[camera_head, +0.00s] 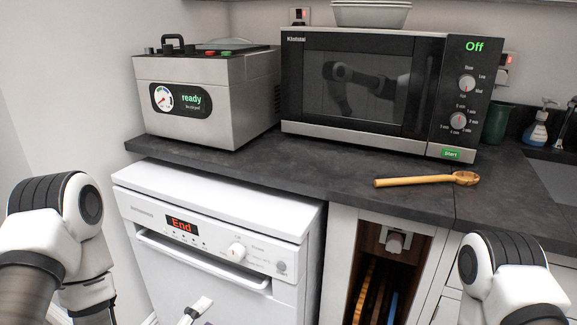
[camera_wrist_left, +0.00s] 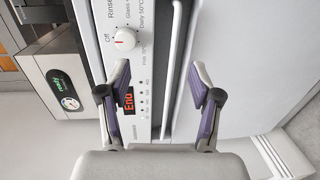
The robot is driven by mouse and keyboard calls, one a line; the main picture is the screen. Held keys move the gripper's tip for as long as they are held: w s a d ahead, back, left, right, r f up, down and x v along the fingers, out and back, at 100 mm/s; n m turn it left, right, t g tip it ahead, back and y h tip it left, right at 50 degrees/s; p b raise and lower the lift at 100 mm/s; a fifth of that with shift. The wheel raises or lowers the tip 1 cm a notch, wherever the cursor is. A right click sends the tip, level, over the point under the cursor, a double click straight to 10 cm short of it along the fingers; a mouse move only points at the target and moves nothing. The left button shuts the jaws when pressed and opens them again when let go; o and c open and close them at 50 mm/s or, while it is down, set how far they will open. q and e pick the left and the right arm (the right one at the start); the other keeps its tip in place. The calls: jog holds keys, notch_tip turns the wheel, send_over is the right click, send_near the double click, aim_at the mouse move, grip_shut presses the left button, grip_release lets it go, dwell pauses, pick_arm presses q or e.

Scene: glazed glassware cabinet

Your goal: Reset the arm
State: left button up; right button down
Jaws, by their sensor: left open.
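My left gripper (camera_wrist_left: 158,90) is open and empty in the left wrist view. Its two fingers stand apart in front of the dishwasher's control panel and handle, with no object between them. In the head view my left arm comes in at the lower left, and its gripper is not clearly shown. My right arm shows at the lower right of the head view; its gripper is out of the picture.
A white dishwasher (camera_head: 220,205) with a display reading "End" stands below the dark counter (camera_head: 300,170). On the counter are a steel machine (camera_head: 205,95) reading "ready", a microwave (camera_head: 360,90) reading "Off" and a wooden spoon (camera_head: 425,181). An open-fronted cabinet niche (camera_head: 385,270) is right of the dishwasher.

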pick_arm(q)
jog(key=s+f+m+g+y, duration=0.1)
jog(key=s+f+m+g, duration=0.15)
jog(key=f, duration=0.45)
jog(key=s+f+m+g+y, duration=0.1)
jog(key=s+f+g, duration=0.2)
jog(key=f, duration=0.3)
jog(key=s+a+f+m+g+y, duration=0.3)
jog(key=s+f+m+g, duration=0.35)
jog(key=s+f, duration=0.4)
jog(key=s+a+m+g+y, duration=0.1)
jog(key=s+a+m+g, duration=0.1)
jog(key=s+m+g, duration=0.3)
notch_tip(320, 180, up, 18)
jog(key=s+n+t+p, duration=0.1)
jog(key=p, duration=1.6)
jog(key=shift+s+d+f+n+p, duration=0.15)
jog(key=shift+d+n+p, duration=0.15)
jog(key=shift+p, duration=0.1)
